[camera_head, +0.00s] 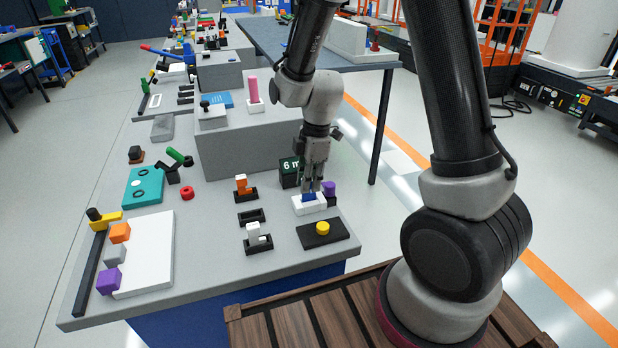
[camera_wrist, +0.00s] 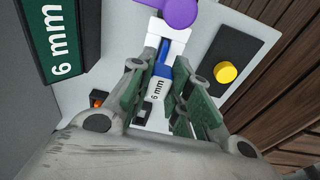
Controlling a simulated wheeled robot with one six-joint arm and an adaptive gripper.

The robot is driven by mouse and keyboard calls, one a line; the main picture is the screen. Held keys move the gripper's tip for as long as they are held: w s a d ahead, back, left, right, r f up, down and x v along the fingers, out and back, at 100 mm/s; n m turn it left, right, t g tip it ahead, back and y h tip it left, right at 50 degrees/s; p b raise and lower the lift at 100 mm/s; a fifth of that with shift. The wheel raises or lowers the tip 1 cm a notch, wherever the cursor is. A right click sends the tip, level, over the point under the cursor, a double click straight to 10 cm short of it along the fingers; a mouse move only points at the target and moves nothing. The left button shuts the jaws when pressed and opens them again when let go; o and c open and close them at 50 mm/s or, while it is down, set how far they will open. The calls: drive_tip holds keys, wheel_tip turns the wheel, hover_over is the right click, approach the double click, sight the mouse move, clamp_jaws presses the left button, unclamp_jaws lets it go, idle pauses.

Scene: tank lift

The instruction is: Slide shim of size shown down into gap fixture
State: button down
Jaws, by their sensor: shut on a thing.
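My gripper (camera_head: 314,186) points down over the white gap fixture (camera_head: 299,208) and is shut on a blue shim (camera_head: 308,197). In the wrist view the shim (camera_wrist: 163,69) lies between the fingers (camera_wrist: 166,60), and its pale end reads "6 mm". The white fixture (camera_wrist: 178,36) shows just beyond the fingertips. The shim's lower part is at the fixture's top; how deep it sits in the gap cannot be told. A dark green size sign (camera_head: 290,171) reading "6 mm" stands behind and left; the wrist view shows the sign (camera_wrist: 58,40) too.
A purple round piece (camera_head: 329,188) stands close behind the fixture. A black base with a yellow knob (camera_head: 322,228) lies in front. Black bases, one with an orange piece (camera_head: 242,185) and one with a grey piece (camera_head: 257,236), stand to the left.

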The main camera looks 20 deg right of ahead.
drive_tip(key=shift+f, duration=1.05)
drive_tip(key=c, duration=0.8)
unclamp_jaws()
drive_tip(key=shift+o, duration=0.2)
drive_tip(key=shift+r, duration=0.15)
drive_tip(key=shift+r, duration=3.9)
